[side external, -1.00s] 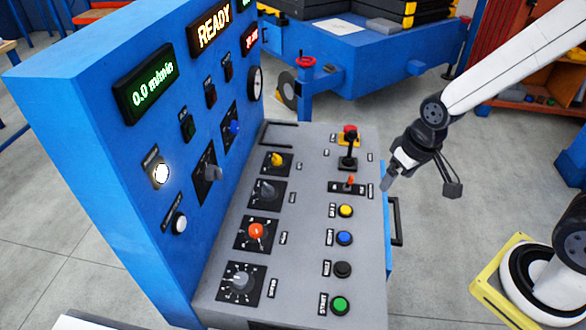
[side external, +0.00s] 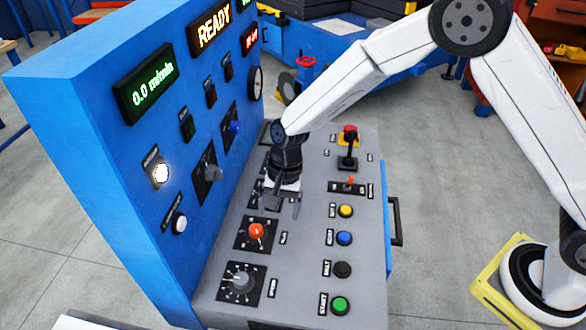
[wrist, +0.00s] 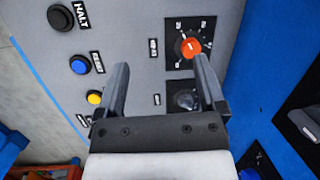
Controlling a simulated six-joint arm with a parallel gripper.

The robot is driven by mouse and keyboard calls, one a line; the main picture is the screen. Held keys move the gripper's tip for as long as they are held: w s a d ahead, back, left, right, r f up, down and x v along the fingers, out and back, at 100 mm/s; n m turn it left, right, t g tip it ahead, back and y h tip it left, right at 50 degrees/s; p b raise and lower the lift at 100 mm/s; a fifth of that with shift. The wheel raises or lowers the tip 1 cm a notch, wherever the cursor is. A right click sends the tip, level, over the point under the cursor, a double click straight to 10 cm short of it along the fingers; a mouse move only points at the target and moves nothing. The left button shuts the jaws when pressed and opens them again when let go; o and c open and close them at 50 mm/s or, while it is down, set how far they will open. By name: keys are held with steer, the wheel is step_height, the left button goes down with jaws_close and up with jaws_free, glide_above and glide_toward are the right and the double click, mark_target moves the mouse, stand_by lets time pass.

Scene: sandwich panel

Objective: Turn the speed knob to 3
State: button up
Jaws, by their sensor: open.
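My gripper (side external: 284,204) points down over the sloping grey desk of the panel, its two fingers apart and empty. In the wrist view my gripper (wrist: 160,64) has the orange knob (wrist: 190,46) beside its right fingertip and a dark grey knob (wrist: 184,100) between its fingers, near the right one. The orange knob (side external: 256,230) stands just in front of the gripper in the side view. A grey pointer knob (side external: 240,281) on a black dial plate is nearest the camera. The knob labels are too small to read, so I cannot tell which is the speed knob.
Buttons in yellow (side external: 345,211), blue (side external: 343,238), black (side external: 343,269) and green (side external: 340,304) line the desk's right side. A red-topped lever (side external: 349,145) stands behind them. The upright blue panel (side external: 110,165) rises on the left, with a display reading 0.0 m/min (side external: 147,88).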

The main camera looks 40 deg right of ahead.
mark_target(241, 278)
steer(key=a+f+m+g+y, duration=0.1)
steer(key=a+f+m, duration=0.1)
steer(key=a+f, duration=0.4)
steer(key=a, duration=0.3)
steer(key=shift+a+m+g, duration=0.4)
steer(key=shift+s+f, duration=0.1)
steer(key=shift+f, duration=0.05)
steer(key=shift+x, duration=3.75)
steer(key=shift+c, duration=0.3)
jaws_close()
